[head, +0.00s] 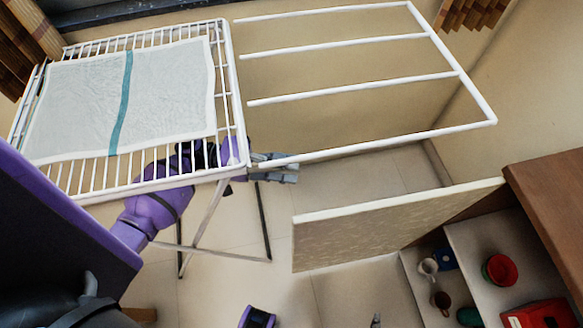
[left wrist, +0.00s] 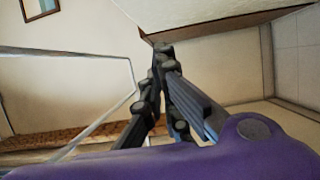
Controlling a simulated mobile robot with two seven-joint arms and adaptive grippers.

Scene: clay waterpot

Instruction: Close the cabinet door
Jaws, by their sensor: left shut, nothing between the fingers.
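The cabinet door (head: 390,228) is a pale, patterned panel that stands open, swung out to the left from the brown-topped cabinet (head: 548,195). My left gripper (head: 292,170) is shut and empty. It reaches out under the drying rack's edge, to the upper left of the door's free end. In the left wrist view, the shut fingers (left wrist: 163,48) point up at a pale panel (left wrist: 215,18), probably the door; I cannot tell if they touch it. A small grey tip at the bottom of the head view may be my right gripper (head: 376,321); its fingers are not clear.
A white drying rack (head: 232,95) with a cloth (head: 95,98) stands at the upper left; its open wing (head: 400,139) extends above the door. The cabinet's shelves hold mugs (head: 428,267), a red pot (head: 499,270) and a red box (head: 538,314). Tiled floor (head: 330,290) is clear below the door.

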